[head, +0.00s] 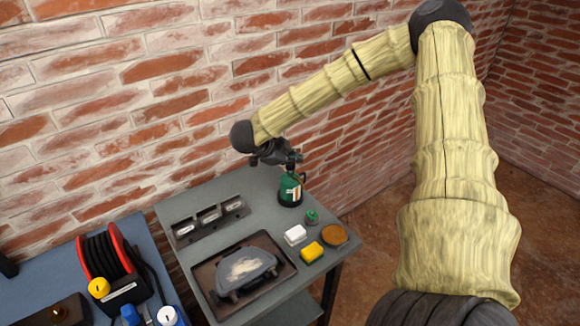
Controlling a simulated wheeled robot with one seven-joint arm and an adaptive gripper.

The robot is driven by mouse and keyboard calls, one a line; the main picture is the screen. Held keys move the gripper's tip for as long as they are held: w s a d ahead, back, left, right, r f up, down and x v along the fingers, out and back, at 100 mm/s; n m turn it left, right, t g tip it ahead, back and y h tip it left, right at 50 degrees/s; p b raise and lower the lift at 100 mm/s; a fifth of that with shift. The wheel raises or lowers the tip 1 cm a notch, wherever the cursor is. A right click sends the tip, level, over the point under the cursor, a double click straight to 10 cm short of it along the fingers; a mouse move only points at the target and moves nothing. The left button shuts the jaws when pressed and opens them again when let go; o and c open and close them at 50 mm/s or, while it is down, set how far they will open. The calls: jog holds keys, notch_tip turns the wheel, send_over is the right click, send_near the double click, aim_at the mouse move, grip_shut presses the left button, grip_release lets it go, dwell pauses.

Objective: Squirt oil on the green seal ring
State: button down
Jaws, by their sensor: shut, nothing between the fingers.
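A dark green oil can (290,190) with a pale label and a handle on its right side stands upright near the back right of the grey table. My gripper (292,163) is just above the can's top, shut and empty; whether it touches the can is hard to tell. A small green piece (312,217) sits on the table in front of the can, to its right. It may be the green seal ring, but it is too small to make out a ring shape.
The grey table (262,213) also holds a white block (295,235), a yellow block (312,252), a round brown disc (335,235), a dark tray (203,275) with a grey-blue object (245,272), and a long holder (208,218). A red cable reel (105,255) stands left. Brick wall behind.

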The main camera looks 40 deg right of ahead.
aim_at(292, 167)
jog(key=shift+f, duration=0.75)
dwell(1.1)
jog(key=shift+r, duration=0.1)
jog(key=shift+r+p, duration=1)
jog(key=shift+r, duration=0.3)
notch_tip(292, 167, up, 5)
jog(key=p, duration=0.4)
jog(key=shift+p, duration=0.3)
dwell(0.5)
